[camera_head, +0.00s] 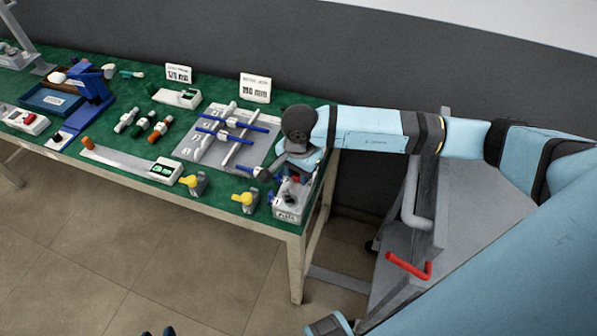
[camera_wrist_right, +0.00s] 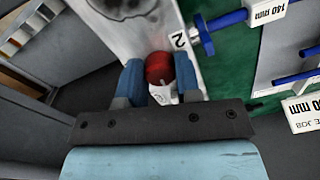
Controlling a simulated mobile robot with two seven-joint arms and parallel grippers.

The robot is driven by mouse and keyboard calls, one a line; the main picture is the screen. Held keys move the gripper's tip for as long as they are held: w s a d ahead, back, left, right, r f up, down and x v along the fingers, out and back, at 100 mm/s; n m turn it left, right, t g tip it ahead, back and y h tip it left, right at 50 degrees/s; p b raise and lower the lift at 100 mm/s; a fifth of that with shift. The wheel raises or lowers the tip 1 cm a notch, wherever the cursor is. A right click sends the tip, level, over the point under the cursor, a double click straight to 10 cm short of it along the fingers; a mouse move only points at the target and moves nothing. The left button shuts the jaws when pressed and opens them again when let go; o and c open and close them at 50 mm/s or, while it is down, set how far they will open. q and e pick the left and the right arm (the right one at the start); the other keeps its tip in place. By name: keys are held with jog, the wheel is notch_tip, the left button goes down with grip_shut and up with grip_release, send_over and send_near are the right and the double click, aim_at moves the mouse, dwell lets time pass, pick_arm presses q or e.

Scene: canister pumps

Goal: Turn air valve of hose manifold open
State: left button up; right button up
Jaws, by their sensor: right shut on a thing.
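A grey-white box (camera_head: 289,208) with dark markings stands at the right front corner of the green-topped table. A red knob (camera_wrist_right: 159,69) sits on a light surface beside a printed "2" in the right wrist view. I cannot tell for sure that it is the air valve of the hose manifold. My right gripper (camera_wrist_right: 158,76) points down over the box, its two blue fingers shut on the red knob from either side. In the head view, my right gripper (camera_head: 294,177) partly hides the knob and the top of the box. My left gripper is not seen.
A grey board (camera_head: 215,150) with pipes and blue bars lies just left of the box. Yellow-knobbed fittings (camera_head: 244,199) stand along the front edge. A grey bench with a red bent handle (camera_head: 409,266) is at the right. Open floor lies in front of the table.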

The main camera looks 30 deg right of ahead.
jog(key=m+b, duration=0.1)
jog(key=m, duration=0.2)
jog(key=shift+f, duration=0.1)
jog(key=m+b, duration=0.1)
jog(key=m, duration=0.2)
jog(key=m+b, duration=0.1)
jog(key=m, duration=0.1)
jog(key=shift+m, duration=0.4)
jog(key=m+b, duration=0.1)
jog(key=m, duration=0.3)
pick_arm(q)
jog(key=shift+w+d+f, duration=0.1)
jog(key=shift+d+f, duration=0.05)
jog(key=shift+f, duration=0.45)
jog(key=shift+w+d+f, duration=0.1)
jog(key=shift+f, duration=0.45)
pick_arm(e)
jog(key=shift+m, duration=1.9)
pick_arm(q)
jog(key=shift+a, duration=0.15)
pick_arm(e)
jog(key=o, duration=0.9)
